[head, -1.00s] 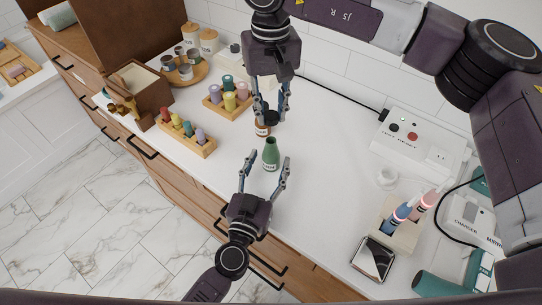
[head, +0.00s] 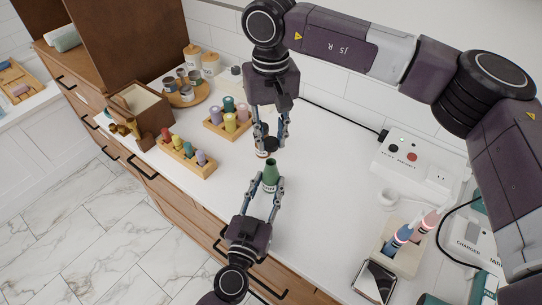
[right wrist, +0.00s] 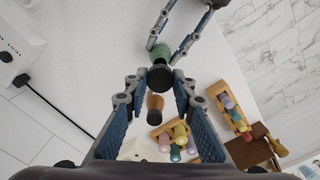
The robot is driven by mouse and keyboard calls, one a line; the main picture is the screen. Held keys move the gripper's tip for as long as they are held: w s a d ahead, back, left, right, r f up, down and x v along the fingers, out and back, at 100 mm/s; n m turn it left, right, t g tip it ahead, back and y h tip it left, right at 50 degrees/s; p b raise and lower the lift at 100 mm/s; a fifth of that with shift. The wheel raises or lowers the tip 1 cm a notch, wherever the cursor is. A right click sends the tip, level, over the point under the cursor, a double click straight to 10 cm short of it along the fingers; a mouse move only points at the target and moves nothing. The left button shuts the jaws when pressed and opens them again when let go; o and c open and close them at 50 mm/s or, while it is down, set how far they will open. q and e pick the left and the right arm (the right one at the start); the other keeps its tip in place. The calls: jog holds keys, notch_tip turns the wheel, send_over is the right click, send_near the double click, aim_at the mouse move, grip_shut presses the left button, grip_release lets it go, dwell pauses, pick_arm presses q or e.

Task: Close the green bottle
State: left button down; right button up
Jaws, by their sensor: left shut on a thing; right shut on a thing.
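The green bottle (head: 271,174) stands upright on the white counter in the head view, with a pale label low on its body and no cap on its narrow neck. My left gripper (head: 269,186) is shut on its lower body, one finger on each side. My right gripper (head: 270,142) points down behind the bottle and is shut on a black cap (head: 271,144). In the right wrist view the black cap (right wrist: 160,78) sits between the fingertips, apart from the floor of the counter, and partly covers the green bottle (right wrist: 161,52).
A brown bottle (head: 262,153) stands close behind the cap, partly hidden by my right fingers. Wooden racks of coloured bottles (head: 186,157) (head: 228,123) stand left. A white control box (head: 408,155) and a toothbrush holder (head: 398,250) stand right. The counter between is clear.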

aim_at(271, 162)
jog(key=shift+f, duration=1.8)
jog(key=shift+f, duration=0.9)
jog(key=shift+f, duration=0.6)
